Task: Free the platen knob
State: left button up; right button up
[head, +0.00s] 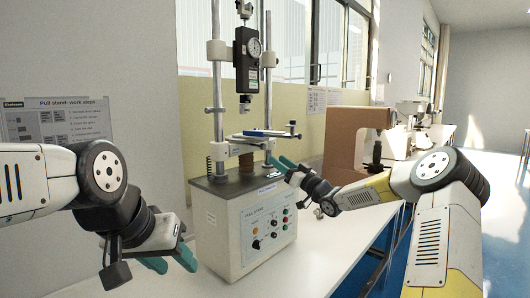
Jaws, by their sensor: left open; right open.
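My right gripper (283,164) is open, with teal fingers just right of and below the platen. My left gripper (170,262) is open and empty, low in front of the stand's left side.
The stand's front panel has coloured buttons and knobs (270,226). A brown tester frame (345,140) stands to the right behind my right arm. Paler instruments (413,110) stand farther back. The white tabletop (300,262) is clear in front. A work-steps poster (60,120) hangs at left.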

aim_at(265, 148)
jog(key=shift+y, duration=0.3)
jog(key=x, duration=0.7)
jog(key=shift+w+d+r, duration=0.1)
jog(key=shift+w+r, duration=0.15)
jog(key=shift+w, duration=0.05)
jog(key=shift+c, duration=0.4)
grip_shut()
